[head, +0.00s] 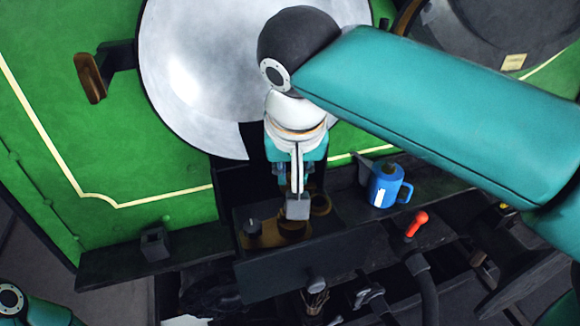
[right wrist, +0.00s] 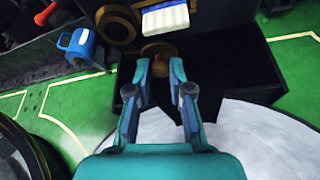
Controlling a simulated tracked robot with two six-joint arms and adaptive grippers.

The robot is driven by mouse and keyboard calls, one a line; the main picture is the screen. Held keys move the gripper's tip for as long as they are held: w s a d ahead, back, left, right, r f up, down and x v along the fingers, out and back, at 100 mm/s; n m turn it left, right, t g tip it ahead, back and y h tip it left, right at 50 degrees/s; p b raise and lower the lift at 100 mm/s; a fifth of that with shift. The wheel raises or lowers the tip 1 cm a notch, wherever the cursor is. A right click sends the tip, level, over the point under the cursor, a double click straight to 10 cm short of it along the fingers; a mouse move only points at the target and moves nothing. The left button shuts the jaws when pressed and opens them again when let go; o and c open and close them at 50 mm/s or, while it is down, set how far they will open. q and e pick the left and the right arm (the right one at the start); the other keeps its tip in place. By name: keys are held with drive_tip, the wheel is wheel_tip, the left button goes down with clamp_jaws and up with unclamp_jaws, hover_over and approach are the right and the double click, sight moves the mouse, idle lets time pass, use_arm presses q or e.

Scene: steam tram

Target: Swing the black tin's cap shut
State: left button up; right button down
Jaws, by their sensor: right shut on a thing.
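My right gripper (head: 297,192) reaches down from the right arm to the dark shelf below the big round metal disc. In the right wrist view the right gripper (right wrist: 160,75) is shut on a small round brass-coloured cap (right wrist: 157,52) between its fingertips. The black tin's body is hard to make out against the dark shelf, and I cannot tell how far the cap is swung. Only a piece of my left arm shows at the lower left of the head view; its gripper is out of sight.
A blue can (head: 385,186) and a red-handled lever (head: 416,224) are to the right. A black knob (head: 252,228) is to the left. The shelf's left part is mostly clear.

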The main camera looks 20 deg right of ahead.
drive_tip(key=n+y, duration=0.1)
drive_tip(key=n, duration=0.1)
drive_tip(key=s+n, duration=0.1)
drive_tip(key=n, duration=0.1)
drive_tip(key=shift+s+d+n+y, duration=0.15)
drive_tip(key=shift+n+y, duration=0.25)
drive_tip(key=n, duration=0.1)
drive_tip(key=n+y, duration=0.1)
drive_tip(key=n, duration=0.1)
drive_tip(key=s+n+p, duration=0.1)
drive_tip(key=shift+d+g+y, duration=0.3)
drive_tip(key=n, duration=0.1)
drive_tip(key=n+y, duration=0.1)
drive_tip(key=n, duration=0.1)
drive_tip(key=d+n+g+p, duration=0.1)
drive_tip(key=n, duration=0.1)
drive_tip(key=shift+s+r, duration=0.1)
drive_tip(key=shift+s, duration=0.25)
drive_tip(key=n+g+p, duration=0.1)
drive_tip(key=n, duration=0.1)
drive_tip(key=d+n+g+y, duration=0.1)
drive_tip(key=n, duration=0.2)
drive_tip(key=shift+s+d+p, duration=0.15)
drive_tip(key=shift+p, duration=0.2)
drive_tip(key=c, duration=1)
unclamp_jaws()
drive_tip(key=shift+c, duration=0.2)
